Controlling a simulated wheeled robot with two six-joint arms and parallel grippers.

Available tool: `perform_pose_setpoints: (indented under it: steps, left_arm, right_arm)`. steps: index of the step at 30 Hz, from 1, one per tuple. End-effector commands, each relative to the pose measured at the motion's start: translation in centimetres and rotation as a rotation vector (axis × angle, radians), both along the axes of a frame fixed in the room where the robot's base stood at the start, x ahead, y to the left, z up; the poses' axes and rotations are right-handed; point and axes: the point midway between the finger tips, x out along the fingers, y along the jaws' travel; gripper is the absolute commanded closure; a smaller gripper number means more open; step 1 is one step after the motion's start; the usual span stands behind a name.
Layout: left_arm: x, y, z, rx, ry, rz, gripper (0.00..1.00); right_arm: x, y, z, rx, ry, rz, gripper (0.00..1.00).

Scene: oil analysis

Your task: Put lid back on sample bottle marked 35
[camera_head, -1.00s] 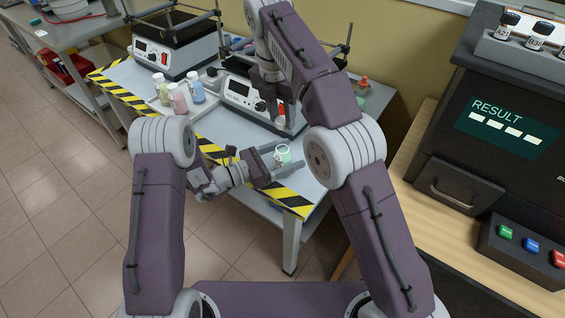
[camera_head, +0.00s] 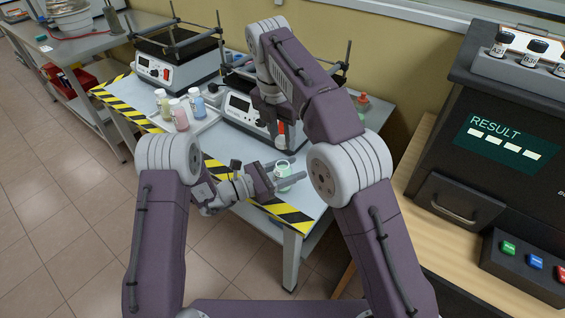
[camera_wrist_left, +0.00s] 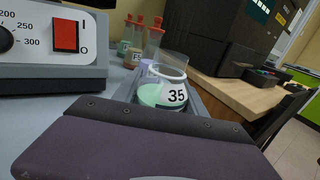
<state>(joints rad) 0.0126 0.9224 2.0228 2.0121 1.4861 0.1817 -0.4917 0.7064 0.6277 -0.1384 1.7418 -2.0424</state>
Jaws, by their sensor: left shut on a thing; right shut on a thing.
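The sample bottle marked 35 (camera_wrist_left: 163,90) is a clear bottle with pale green contents and a round white label. It stands between the fingers of my left gripper (camera_head: 288,178), which is shut on it. In the head view the bottle (camera_head: 284,171) is near the table's front right corner, with its top open. Whether it touches the table I cannot tell. My right gripper (camera_head: 275,122) points down in front of the middle heater, above and behind the bottle. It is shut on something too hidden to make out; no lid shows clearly.
A heater (camera_head: 238,106) stands behind the bottle, with another heater (camera_head: 160,72) to its left. Several coloured bottles (camera_head: 180,114) stand in a tray at left. Red-capped containers (camera_wrist_left: 153,42) stand behind the bottle. The table edge has yellow-black tape (camera_head: 288,215). A dark analyser (camera_head: 500,140) is at right.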

Motion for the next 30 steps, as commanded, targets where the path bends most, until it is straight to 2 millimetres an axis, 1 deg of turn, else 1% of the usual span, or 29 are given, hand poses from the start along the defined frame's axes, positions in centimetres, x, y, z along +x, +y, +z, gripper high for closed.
perform_pose_setpoints:
  steps: [6, 9, 24, 30]
  left_arm:
    - [0.0, 0.0, 0.0, 0.000, 0.000, 0.000, 1.00]
    - [0.0, 0.0, 0.0, 0.000, 0.000, 0.000, 1.00]
    - [0.0, 0.0, 0.0, 0.000, 0.000, 0.000, 1.00]
    - [0.0, 0.0, 0.0, 0.000, 0.000, 0.000, 1.00]
  right_arm:
    - [-0.2, 0.0, -2.8, -0.001, 0.003, 0.001, 1.00]
    - [-0.2, 0.0, -3.7, 0.001, 0.001, 0.000, 1.00]
    - [-0.2, 0.0, -3.9, 0.001, 0.000, 0.000, 1.00]
    - [-0.2, 0.0, -4.7, 0.000, 0.002, 0.001, 1.00]
